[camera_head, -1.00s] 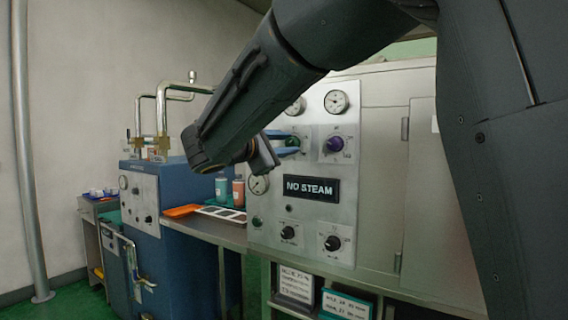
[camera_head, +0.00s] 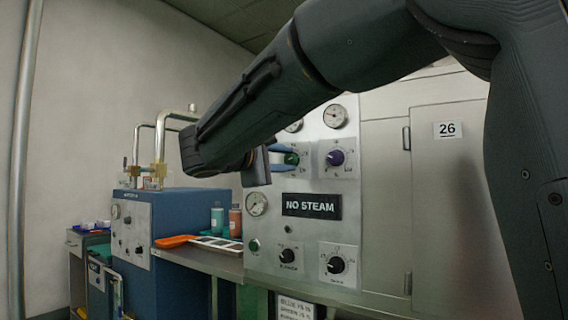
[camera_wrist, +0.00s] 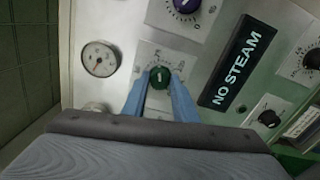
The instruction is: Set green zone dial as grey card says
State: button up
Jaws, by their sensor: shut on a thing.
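The green zone dial (camera_wrist: 159,78) sits on a pale scale plate on the steel panel. My gripper (camera_wrist: 160,88) is shut on it, with one blue finger on each side of the knob in the wrist view. In the head view the green dial (camera_head: 291,158) shows at the tips of the blue fingers, beside the purple dial (camera_head: 335,158). The dial's scale marks are too small to read. A pale card with dark print (camera_head: 295,308) stands low under the panel, cut off by the frame edge; its text cannot be read.
A NO STEAM sign (camera_head: 311,205) is below the dials. Gauges (camera_head: 335,116) and black knobs (camera_head: 336,264) share the panel.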

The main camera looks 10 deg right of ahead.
jog(key=o, duration=1.1)
jog(key=shift+c, duration=0.2)
jog(key=v, duration=0.8)
jog(key=shift+w, duration=0.1)
